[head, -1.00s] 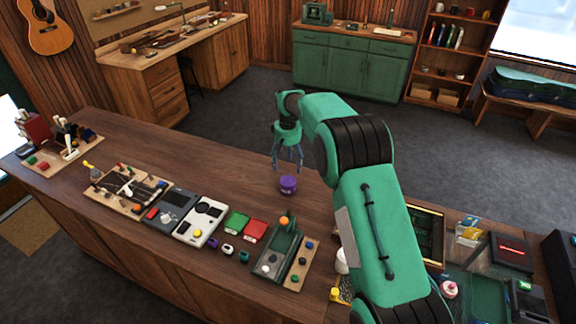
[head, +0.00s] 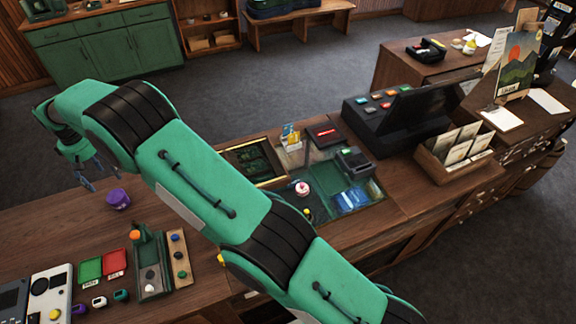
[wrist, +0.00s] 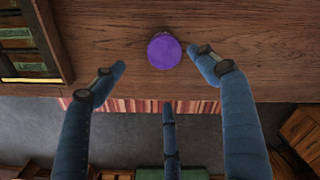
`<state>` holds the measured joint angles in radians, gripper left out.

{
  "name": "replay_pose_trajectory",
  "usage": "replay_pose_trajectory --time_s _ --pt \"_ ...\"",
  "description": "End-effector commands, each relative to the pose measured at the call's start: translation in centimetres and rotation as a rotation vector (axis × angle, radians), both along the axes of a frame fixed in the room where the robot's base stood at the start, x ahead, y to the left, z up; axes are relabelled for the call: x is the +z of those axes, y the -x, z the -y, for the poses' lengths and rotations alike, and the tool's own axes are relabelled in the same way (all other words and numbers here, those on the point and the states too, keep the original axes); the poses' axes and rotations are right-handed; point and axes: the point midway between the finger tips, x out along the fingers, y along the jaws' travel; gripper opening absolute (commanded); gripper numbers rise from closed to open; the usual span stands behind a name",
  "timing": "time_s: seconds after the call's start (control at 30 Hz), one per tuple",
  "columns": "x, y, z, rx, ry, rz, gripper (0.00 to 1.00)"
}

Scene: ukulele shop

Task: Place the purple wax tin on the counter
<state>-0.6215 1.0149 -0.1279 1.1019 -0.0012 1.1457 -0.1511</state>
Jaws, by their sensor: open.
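The purple wax tin (head: 118,198) sits on the wooden counter (head: 60,229), near its far edge. In the wrist view the tin (wrist: 164,51) shows as a round purple lid on the bare wood. My gripper (head: 93,177) is above and beside the tin on its far side. In the wrist view its blue fingers (wrist: 160,75) are spread apart and empty, with the tin beyond and between the tips. Whether any finger touches the tin is not clear, but a gap shows around it.
Green and red boxes (head: 103,265) and a small tray (head: 150,270) with knobs lie nearer on the counter. A framed recess (head: 255,160), a card reader (head: 354,162) and a dark register (head: 410,110) stand to the right. Bare wood surrounds the tin.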

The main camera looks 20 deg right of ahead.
Motion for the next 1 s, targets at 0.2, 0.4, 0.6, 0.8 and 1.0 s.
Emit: replay_pose_trajectory --time_s 0.2,0.4,0.6,0.8,1.0 --pt "4.9 -0.4 3.5 -0.039 -0.016 0.023 0.74" --pt "10.6 0.0 8.3 -0.091 -0.034 0.050 0.74" --pt "16.0 1.1 13.4 -0.145 -0.051 0.078 0.74" --pt "20.9 2.9 18.5 -0.198 -0.067 0.107 0.74" --pt "25.2 5.4 23.5 -0.250 -0.084 0.138 0.74"
